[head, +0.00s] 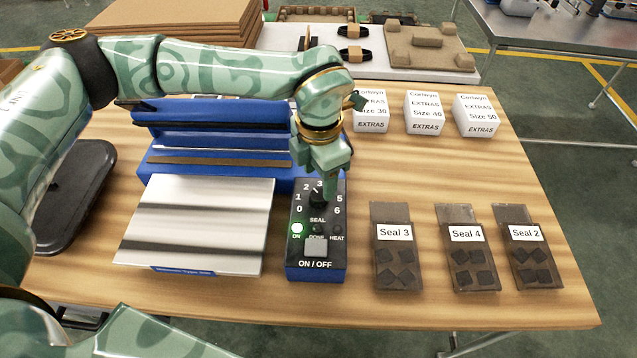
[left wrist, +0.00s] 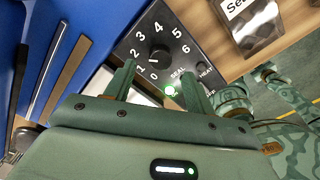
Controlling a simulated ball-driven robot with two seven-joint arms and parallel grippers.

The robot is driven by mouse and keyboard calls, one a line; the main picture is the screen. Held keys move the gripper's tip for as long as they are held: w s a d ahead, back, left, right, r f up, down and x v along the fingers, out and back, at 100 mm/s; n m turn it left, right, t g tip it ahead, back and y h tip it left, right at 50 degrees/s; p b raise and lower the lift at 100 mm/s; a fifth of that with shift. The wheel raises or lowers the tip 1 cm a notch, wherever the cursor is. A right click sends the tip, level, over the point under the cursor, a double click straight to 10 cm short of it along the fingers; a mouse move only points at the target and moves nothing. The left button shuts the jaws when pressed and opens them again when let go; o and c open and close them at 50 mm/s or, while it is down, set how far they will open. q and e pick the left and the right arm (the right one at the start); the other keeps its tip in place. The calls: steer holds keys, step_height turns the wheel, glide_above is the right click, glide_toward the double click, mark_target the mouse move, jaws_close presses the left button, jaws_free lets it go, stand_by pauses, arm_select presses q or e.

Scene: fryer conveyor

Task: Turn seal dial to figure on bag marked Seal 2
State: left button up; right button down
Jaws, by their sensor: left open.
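The seal dial (head: 317,197) is a black knob on the sealer's control panel, ringed by the figures 0 to 6. It also shows in the left wrist view (left wrist: 160,53), its white mark towards the low figures; the exact figure is hard to read. The bag marked Seal 2 (head: 527,255) lies at the right end of the bag row.
The blue sealer (head: 210,114) has a silver plate (head: 195,225) in front. Its green ON light (head: 297,228) glows. Bags marked Seal 3 (head: 397,250) and Seal 4 (head: 466,255) lie right of the panel. White EXTRAS boxes (head: 424,113) stand behind. Bare wood lies between.

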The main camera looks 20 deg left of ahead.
mark_target(319, 194)
arm_select(q)
step_height(319, 194, up, 12)
steer(key=p, duration=0.2)
steer(key=shift+f, duration=0.15)
